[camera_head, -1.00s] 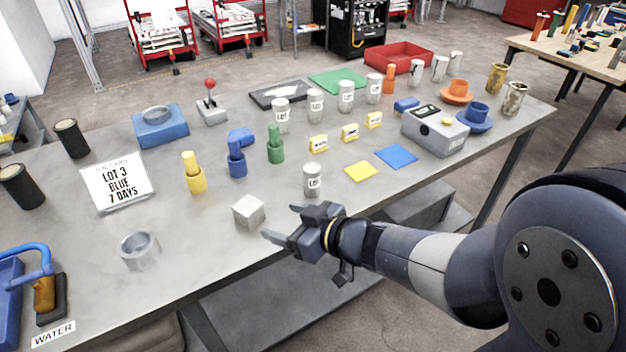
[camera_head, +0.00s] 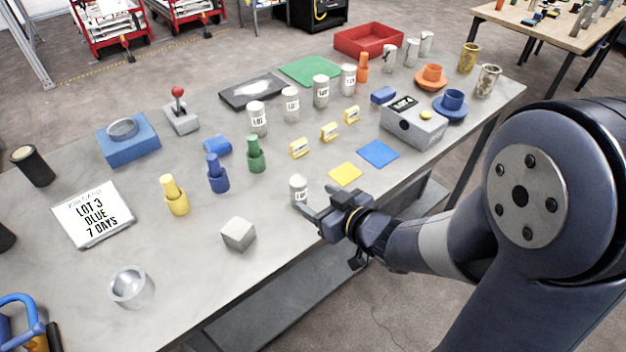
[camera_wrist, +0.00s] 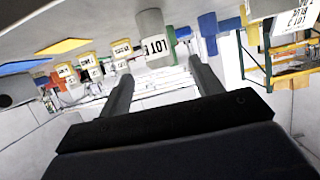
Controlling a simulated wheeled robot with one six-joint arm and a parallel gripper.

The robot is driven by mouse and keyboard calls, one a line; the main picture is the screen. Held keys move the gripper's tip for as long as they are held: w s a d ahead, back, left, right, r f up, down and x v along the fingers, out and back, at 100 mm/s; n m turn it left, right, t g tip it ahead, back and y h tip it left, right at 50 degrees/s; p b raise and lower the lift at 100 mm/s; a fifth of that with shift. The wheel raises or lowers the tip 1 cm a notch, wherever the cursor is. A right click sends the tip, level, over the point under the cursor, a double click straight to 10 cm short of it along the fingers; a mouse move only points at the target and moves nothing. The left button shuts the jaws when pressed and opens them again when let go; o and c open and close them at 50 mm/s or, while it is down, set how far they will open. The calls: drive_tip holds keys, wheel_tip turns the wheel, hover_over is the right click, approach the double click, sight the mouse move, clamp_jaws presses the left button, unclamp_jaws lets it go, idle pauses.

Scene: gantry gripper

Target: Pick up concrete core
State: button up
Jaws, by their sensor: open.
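Several pale grey concrete cores with LOT labels stand upright on the grey table. The nearest core (camera_head: 298,190) stands alone near the table's front edge. Other cores (camera_head: 257,118) (camera_head: 291,104) (camera_head: 321,91) (camera_head: 348,79) stand in a row farther back. My gripper (camera_head: 318,203) is open and empty at the front edge, just right of the nearest core, with its fingers pointing toward it. In the wrist view, which looks upside down, a LOT core (camera_wrist: 155,38) is ahead, between the lines of my two fingers (camera_wrist: 160,72). A gap to it cannot be judged exactly.
A grey cube (camera_head: 238,234) and a metal ring (camera_head: 131,287) lie left of my gripper. Yellow (camera_head: 345,174) and blue (camera_head: 378,153) squares lie to the right. Blue (camera_head: 217,174) and green (camera_head: 255,155) bottle-like pieces stand behind the core. Bare table surrounds it.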

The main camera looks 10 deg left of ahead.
sight(302, 191)
drive_tip(key=x, duration=0.5)
drive_tip(key=shift+s, duration=0.1)
drive_tip(key=shift+p+x, duration=0.6)
drive_tip(key=shift+x, duration=2.05)
drive_tip(key=shift+r, duration=0.1)
drive_tip(key=c, duration=1.2)
